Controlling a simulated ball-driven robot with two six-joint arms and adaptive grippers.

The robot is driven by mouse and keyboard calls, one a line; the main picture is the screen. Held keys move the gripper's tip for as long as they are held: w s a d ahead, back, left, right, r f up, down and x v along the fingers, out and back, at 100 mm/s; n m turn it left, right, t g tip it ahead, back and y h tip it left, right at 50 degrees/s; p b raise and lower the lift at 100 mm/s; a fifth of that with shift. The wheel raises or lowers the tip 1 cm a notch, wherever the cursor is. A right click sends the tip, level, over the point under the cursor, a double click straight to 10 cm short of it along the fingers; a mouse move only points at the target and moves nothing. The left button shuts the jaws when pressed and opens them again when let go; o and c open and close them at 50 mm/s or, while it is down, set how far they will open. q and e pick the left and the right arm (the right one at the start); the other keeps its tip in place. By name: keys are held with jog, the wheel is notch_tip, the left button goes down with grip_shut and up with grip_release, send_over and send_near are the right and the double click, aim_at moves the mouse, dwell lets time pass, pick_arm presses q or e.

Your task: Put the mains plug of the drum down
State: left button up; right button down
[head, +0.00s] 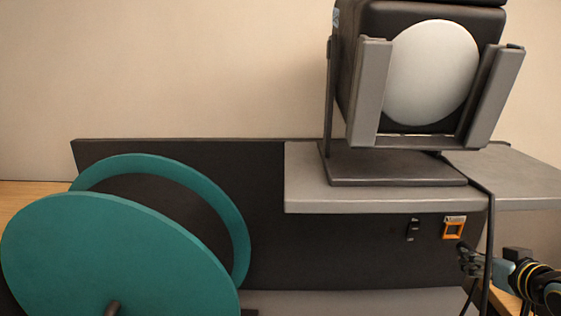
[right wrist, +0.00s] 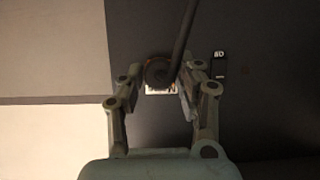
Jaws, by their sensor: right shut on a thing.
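The teal cable drum (head: 95,245) with two flanges stands at the left of the head view. My right gripper (head: 468,262) is at the lower right, beside the dark panel and just below its orange-framed square. In the right wrist view, my right gripper (right wrist: 162,88) is shut on a dark, round-ended piece, apparently the mains plug (right wrist: 158,71), with a dark cable rising from it. A pale square shows just behind the plug; I cannot tell whether they touch. In the head view the plug is too small to make out. My left gripper is not in view.
A large lamp (head: 430,75) stands on a grey shelf (head: 310,190) above the panel (head: 340,250). A dark cable (head: 489,235) hangs close to my right gripper. The orange-framed square (head: 454,227) and a small dark switch (head: 412,230) are on the panel.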

jog(key=a+r+n+y+b, duration=0.3)
jog(key=a+r+b, duration=0.1)
jog(key=a+b, duration=0.85)
jog(key=s+a+r+n+g+y+b, duration=0.1)
jog(key=s+a+r+n+y, duration=0.3)
jog(key=s+a, duration=0.5)
jog(key=a+r, duration=0.2)
jog(key=a, duration=0.2)
jog(key=shift+s+g+y, duration=0.2)
jog(key=shift+g+y, duration=0.1)
jog(key=shift+r+g, duration=0.15)
jog(key=shift+g, duration=0.15)
